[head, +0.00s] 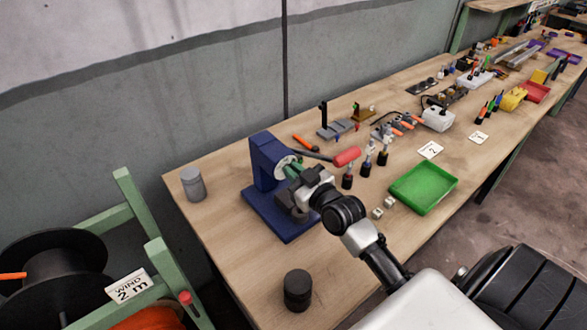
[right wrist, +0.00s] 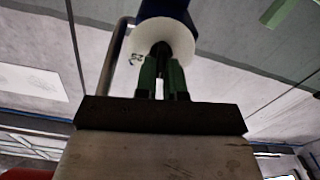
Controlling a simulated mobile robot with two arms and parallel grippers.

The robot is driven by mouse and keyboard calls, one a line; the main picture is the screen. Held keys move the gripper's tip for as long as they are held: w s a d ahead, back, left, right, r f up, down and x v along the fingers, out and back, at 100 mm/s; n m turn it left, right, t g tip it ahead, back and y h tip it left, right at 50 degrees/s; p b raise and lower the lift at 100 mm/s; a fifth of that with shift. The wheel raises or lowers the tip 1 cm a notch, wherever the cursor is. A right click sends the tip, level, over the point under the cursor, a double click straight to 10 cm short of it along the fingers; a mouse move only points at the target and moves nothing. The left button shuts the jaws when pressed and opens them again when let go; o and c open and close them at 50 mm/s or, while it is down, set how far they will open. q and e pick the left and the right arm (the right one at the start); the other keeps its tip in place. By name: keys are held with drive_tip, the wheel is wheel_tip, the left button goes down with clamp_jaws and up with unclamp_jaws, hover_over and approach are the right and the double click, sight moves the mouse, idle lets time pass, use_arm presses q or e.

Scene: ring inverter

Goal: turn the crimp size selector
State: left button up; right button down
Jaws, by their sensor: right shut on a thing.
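The blue crimp press (head: 264,160) stands at the near left part of the workbench. The crimp size selector is a pale round dial (head: 284,162) on the press's side, partly hidden by my right gripper. My right gripper (head: 293,170) is at the dial with its green fingers pointing at it. In the right wrist view the white dial (right wrist: 180,26) is straight ahead, and my right gripper (right wrist: 160,64) is shut on the dark knob (right wrist: 160,49) at its centre. My left gripper is not in view.
The press's red-ended lever (head: 346,157) sticks out just above my right wrist. Small dark bottles (head: 365,167) and a green tray (head: 424,188) stand to the right. A grey cylinder (head: 193,184) is at left, a black one (head: 298,290) in front. The near-left bench top is mostly free.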

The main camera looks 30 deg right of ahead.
drive_tip(key=shift+w+d+f+m+p, duration=0.15)
drive_tip(key=shift+m+p, duration=0.35)
drive_tip(key=shift+m, duration=1.85)
drive_tip(key=shift+s+d+m+p, duration=0.1)
drive_tip(key=shift+d+m+p, duration=0.25)
drive_tip(key=shift+m, duration=1.95)
drive_tip(key=shift+w+d+f+m+p, duration=0.1)
drive_tip(key=shift+m+p, duration=0.5)
drive_tip(key=shift+m, duration=2.05)
drive_tip(key=c, duration=1.2)
unclamp_jaws()
drive_tip(key=shift+s+d+b, duration=0.15)
drive_tip(key=shift+s+b, duration=0.3)
drive_tip(key=shift+s, duration=1.35)
drive_tip(key=shift+s+d+b, duration=0.15)
drive_tip(key=shift+s+b, duration=0.25)
drive_tip(key=shift+s, duration=1.45)
drive_tip(key=shift+s+d+b, duration=0.15)
drive_tip(key=shift+s+b, duration=0.3)
drive_tip(key=shift+s, duration=1.35)
